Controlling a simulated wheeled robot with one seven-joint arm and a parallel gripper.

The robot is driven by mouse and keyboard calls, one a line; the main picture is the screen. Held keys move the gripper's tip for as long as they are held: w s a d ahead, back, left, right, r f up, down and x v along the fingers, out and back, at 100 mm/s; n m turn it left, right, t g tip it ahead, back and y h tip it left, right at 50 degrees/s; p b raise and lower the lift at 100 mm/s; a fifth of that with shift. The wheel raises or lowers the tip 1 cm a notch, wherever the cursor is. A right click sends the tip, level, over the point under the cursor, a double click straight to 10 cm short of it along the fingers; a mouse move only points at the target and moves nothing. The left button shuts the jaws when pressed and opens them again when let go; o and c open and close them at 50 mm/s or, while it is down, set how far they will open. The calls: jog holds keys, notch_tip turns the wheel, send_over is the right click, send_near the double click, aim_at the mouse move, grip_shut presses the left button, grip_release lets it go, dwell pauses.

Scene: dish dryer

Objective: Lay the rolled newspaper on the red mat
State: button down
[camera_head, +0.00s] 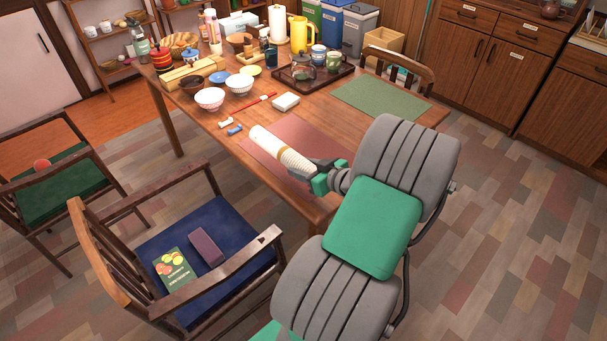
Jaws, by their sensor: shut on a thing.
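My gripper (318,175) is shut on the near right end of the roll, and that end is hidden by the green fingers.
A green mat (381,100) lies bare on the right. A dark tray (333,75) holds a teapot and cups. A chair with a blue seat (226,222) stands in front.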

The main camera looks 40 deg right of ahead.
jog(key=f, duration=0.1)
jog(key=w+d+f, duration=0.1)
jog(key=w+f, duration=0.1)
jog(key=shift+w+d+f, duration=0.1)
jog(key=shift+d+f, duration=0.2)
notch_tip(320, 180, down, 2)
jog(key=shift+d+f, duration=0.1)
jog(key=shift+f, duration=0.15)
jog(key=c, duration=0.8)
grip_release()
jog(key=shift+b, duration=0.3)
jog(key=shift+o, duration=0.2)
jog(key=shift+s+r, duration=0.1)
jog(key=shift+s, duration=0.15)
jog(key=v, duration=1.1)
jog(key=shift+s+r, duration=0.15)
jog(key=shift+s, duration=0.15)
